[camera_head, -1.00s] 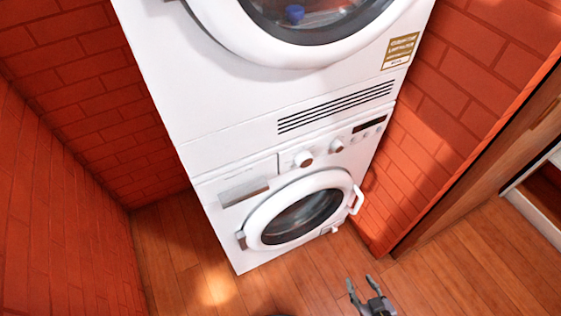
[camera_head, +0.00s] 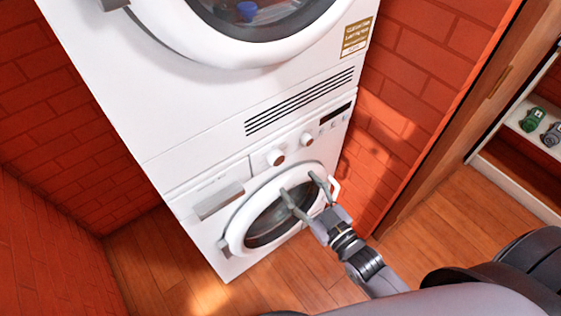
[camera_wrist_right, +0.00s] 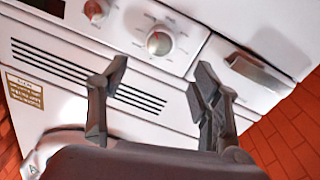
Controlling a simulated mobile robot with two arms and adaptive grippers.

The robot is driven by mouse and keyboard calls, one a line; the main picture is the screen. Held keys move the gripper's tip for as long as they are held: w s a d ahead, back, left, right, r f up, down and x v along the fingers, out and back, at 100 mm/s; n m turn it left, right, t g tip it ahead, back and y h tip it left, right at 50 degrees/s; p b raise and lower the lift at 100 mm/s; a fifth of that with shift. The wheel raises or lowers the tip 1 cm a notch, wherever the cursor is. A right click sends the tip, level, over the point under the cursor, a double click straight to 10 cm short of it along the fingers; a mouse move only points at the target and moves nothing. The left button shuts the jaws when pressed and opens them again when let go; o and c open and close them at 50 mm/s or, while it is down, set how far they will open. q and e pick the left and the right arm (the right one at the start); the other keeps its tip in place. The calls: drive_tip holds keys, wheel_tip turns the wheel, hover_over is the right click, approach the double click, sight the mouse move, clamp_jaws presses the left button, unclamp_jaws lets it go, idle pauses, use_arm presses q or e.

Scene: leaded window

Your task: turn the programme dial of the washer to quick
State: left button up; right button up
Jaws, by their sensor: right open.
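The washer (camera_head: 180,205) is the lower of two stacked white machines. Its panel has two round knobs. The larger one, the dial beside the drawer (camera_head: 275,157), has markings around it in the right wrist view (camera_wrist_right: 159,42). The smaller knob (camera_head: 306,139) sits beside it and also shows in the right wrist view (camera_wrist_right: 95,10). The markings are too blurred to read. My right gripper (camera_head: 300,184) is open and empty in front of the washer door, below the knobs in the head view. Its spread fingers show in the right wrist view (camera_wrist_right: 160,78). My left gripper is out of view.
A detergent drawer (camera_head: 218,200) is left of the dial. Brick walls (camera_head: 430,60) flank the machines. A shelf with small green and grey items (camera_head: 533,120) stands at right.

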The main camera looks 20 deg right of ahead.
sight(279, 160)
drive_tip(key=x, duration=0.9)
drive_tip(key=shift+w+f, duration=0.1)
drive_tip(key=shift+c, duration=0.3)
drive_tip(key=c, duration=1.1)
